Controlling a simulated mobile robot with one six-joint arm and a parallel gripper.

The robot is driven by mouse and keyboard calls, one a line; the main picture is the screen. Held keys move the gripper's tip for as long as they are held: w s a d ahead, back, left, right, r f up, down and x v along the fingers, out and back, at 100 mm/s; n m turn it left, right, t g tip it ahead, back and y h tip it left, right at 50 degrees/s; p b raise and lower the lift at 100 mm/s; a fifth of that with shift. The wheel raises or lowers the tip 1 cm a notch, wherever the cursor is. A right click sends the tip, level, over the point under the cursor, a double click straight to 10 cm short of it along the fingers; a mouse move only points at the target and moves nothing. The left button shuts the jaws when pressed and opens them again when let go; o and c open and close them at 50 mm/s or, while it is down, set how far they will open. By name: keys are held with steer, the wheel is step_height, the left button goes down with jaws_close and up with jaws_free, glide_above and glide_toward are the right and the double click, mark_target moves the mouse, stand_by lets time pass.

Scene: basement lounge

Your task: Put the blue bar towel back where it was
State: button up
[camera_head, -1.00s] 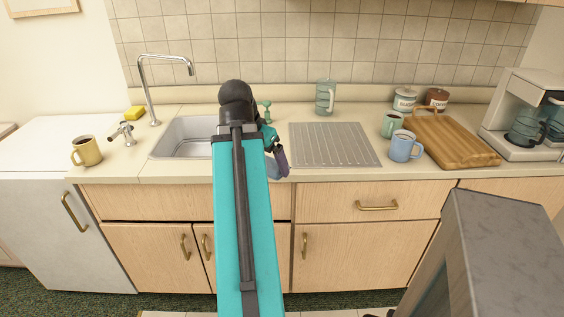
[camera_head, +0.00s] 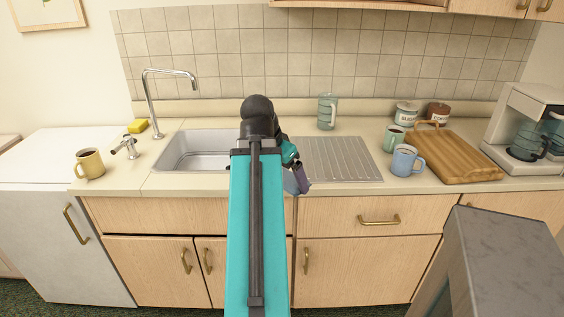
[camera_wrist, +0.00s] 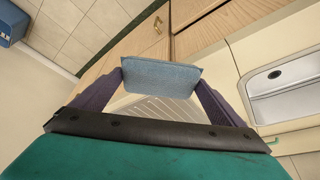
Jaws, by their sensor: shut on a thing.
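The blue bar towel (camera_wrist: 160,76) is a folded light-blue piece held between the purple fingers of my gripper (camera_wrist: 160,90) in the wrist view. My gripper is shut on it. In the head view, my gripper (camera_head: 299,180) is over the counter's front edge, between the sink and the ribbed drainboard. A small grey-blue part of the towel (camera_head: 289,184) shows beside the purple finger. My arm hides the rest of it.
The sink (camera_head: 190,152) lies left of my arm and the drainboard (camera_head: 345,160) right of it. A blue mug (camera_head: 405,161), a green mug (camera_head: 393,138) and a wooden board (camera_head: 460,158) stand farther right. A grey-topped block (camera_head: 510,240) is at front right.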

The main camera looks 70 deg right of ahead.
steer(key=shift+w+d+r+p, duration=0.15)
steer(key=shift+d+p, duration=0.3)
steer(key=shift+p, duration=0.8)
steer(key=shift+w+d+f+p, duration=0.1)
steer(key=shift+w+d+p, duration=0.25)
steer(key=shift+p, duration=0.9)
steer(key=d+p, duration=0.1)
steer(key=w+d+p, duration=0.1)
steer(key=d, duration=0.1)
steer(key=shift+p, duration=0.4)
steer(key=shift+w+d+f+p, duration=0.3)
steer(key=shift+w+d, duration=0.4)
steer(key=shift+d, duration=0.75)
steer(key=shift+w+d+f+p, duration=0.25)
steer(key=shift+w+d, duration=0.4)
steer(key=shift+d, duration=0.8)
steer(key=shift+w+d+f+p, duration=0.25)
steer(key=shift+w+d, duration=0.45)
steer(key=shift+d, duration=0.75)
steer(key=shift+d, duration=0.1)
steer(key=shift+w+d, duration=0.1)
steer(key=shift+d, duration=0.1)
steer(key=shift+f+p, duration=0.8)
steer(key=shift+f, duration=0.8)
steer(key=shift+d+f, duration=0.1)
steer(key=shift+f, duration=0.05)
steer(key=shift+f, duration=0.4)
